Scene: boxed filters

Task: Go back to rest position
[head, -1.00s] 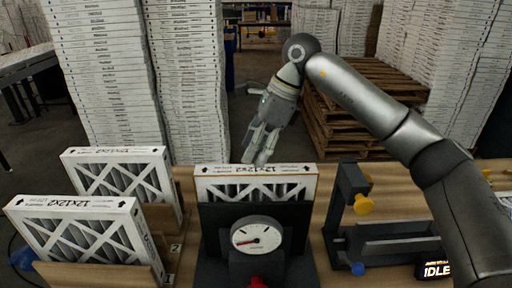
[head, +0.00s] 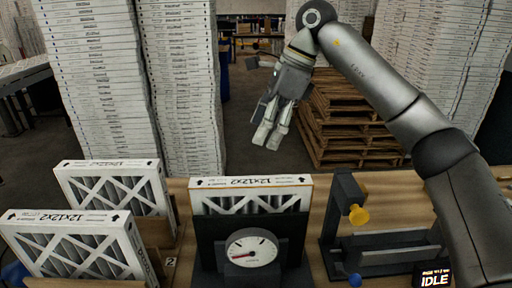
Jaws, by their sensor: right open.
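My right gripper (head: 272,136) hangs above and behind the workbench, fingers pointing down. It is open and empty, and apart from everything on the bench. My right arm comes in from the right edge. A boxed filter marked 12x12x2 (head: 250,183) stands upright in the dark gauge fixture (head: 207,235) below the gripper. Two more boxed filters stand at the left: the rear one (head: 112,168) and the front one (head: 72,220). My left gripper does not show.
The fixture carries a round dial gauge (head: 251,249). Tall filter stacks (head: 105,80) and wooden pallets (head: 345,125) stand behind the bench.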

